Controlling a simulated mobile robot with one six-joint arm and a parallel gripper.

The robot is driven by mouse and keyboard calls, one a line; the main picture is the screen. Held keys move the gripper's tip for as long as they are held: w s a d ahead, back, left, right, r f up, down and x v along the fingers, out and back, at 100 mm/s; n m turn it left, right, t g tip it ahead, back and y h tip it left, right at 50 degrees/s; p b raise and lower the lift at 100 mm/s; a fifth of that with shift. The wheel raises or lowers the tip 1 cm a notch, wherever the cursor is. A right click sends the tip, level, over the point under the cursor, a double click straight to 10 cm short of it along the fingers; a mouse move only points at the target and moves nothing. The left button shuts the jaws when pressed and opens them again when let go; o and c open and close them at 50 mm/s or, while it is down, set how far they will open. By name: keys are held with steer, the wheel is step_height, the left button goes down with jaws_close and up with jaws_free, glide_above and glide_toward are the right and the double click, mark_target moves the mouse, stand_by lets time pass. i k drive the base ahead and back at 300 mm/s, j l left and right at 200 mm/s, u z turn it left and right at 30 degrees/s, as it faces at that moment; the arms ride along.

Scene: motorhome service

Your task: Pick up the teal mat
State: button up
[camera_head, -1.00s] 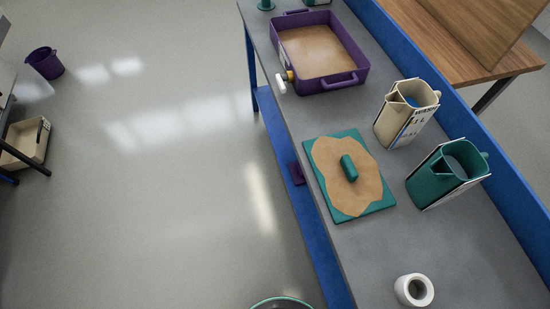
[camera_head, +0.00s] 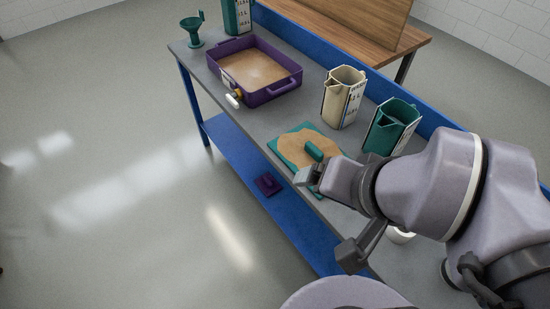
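The teal mat (camera_head: 289,152) lies flat on the grey bench top, with a tan irregular patch (camera_head: 309,141) over most of it. A teal handle (camera_head: 314,151) stands up from its middle. My gripper (camera_head: 309,177) is at the mat's near edge, just in front of the handle in the picture. It hides the near right part of the mat. Whether it touches the mat, and how far its fingers are apart, I cannot tell.
A beige jug (camera_head: 342,98) and a teal jug (camera_head: 390,129) stand behind the mat. A purple tray (camera_head: 272,92) with tan contents is farther left, near a teal funnel (camera_head: 192,30). A white roll (camera_head: 400,235) is partly behind my arm. A small purple object (camera_head: 268,184) lies on the blue lower shelf.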

mark_target(304, 146)
steer(key=i+j+z, duration=0.45)
steer(key=j, duration=0.25)
steer(key=i+j+z, duration=0.25)
steer(key=j, duration=0.15)
steer(key=j+z, duration=0.25)
steer(key=j, duration=0.15)
steer(key=i+j+z, duration=0.2)
steer(key=j, duration=0.25)
steer(key=j+z, duration=0.25)
steer(key=j, duration=0.2)
